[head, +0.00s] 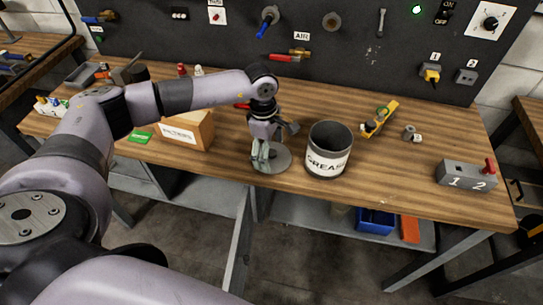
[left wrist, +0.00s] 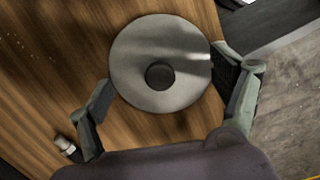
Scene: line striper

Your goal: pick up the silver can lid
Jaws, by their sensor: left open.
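The silver can lid (left wrist: 130,60) is a round grey disc with a dark round knob (left wrist: 160,76) at its centre. It lies flat on the wooden workbench near the front edge. In the head view the lid (head: 281,163) is partly hidden behind my left gripper (head: 265,158), which points down over it. In the left wrist view the fingers of my left gripper (left wrist: 168,92) are spread wide, on either side of the lid, with nothing held between them. Whether a finger touches the rim cannot be told. My right gripper is not in view.
A dark open can labelled GREASE (head: 326,165) stands just right of the lid. A FILTERS box (head: 188,131) stands to the left. A grey switch box (head: 466,177) sits at the right end. The bench front between can and switch box is clear.

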